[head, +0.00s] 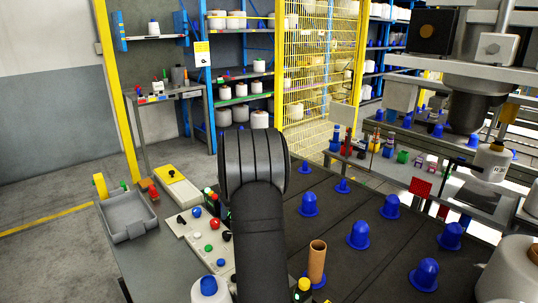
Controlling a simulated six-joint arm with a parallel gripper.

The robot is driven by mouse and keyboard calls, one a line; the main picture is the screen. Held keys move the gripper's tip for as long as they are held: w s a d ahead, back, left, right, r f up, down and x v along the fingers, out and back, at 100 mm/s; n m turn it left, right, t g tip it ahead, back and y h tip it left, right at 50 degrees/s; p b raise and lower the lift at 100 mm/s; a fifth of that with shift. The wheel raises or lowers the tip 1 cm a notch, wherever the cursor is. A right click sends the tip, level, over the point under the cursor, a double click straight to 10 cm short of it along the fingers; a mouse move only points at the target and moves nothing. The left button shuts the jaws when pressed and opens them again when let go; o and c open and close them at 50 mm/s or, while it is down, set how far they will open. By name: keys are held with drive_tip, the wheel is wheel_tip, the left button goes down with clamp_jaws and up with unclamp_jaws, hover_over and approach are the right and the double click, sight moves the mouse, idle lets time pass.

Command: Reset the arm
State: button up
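My dark grey arm (260,235) rises from the bottom middle of the head view and ends in a wide rounded joint (253,163). The rest of the arm past this joint is not visible. My gripper is not in view, so I cannot see its fingers or whether it holds anything.
A dark table to the right carries several blue pegs (358,236) and a brown tube (317,262) standing upright. A button panel (198,240) and a grey tray (128,217) lie left of my arm. A white cone bobbin (489,163) is at right, below a grey machine (482,82).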

drive_tip(key=x, duration=1.5)
drive_tip(key=shift+f, duration=0.25)
drive_tip(key=v, duration=1.8)
drive_tip(key=x, duration=1.7)
drive_tip(key=shift+w+a+f, duration=0.1)
drive_tip(key=shift+a+f, duration=0.05)
drive_tip(key=shift+f, duration=0.1)
drive_tip(key=shift+w+a+f, duration=0.1)
drive_tip(key=shift+f, duration=0.15)
drive_tip(key=shift+m+t+h, duration=0.5)
drive_tip(key=shift+m+h, duration=0.2)
drive_tip(key=shift+m, duration=1.6)
drive_tip(key=shift+a+m+h, duration=0.2)
drive_tip(key=shift+m+h, duration=0.7)
drive_tip(key=shift+m, duration=1.3)
drive_tip(key=shift+s+r, duration=0.2)
drive_tip(key=shift+r, duration=0.15)
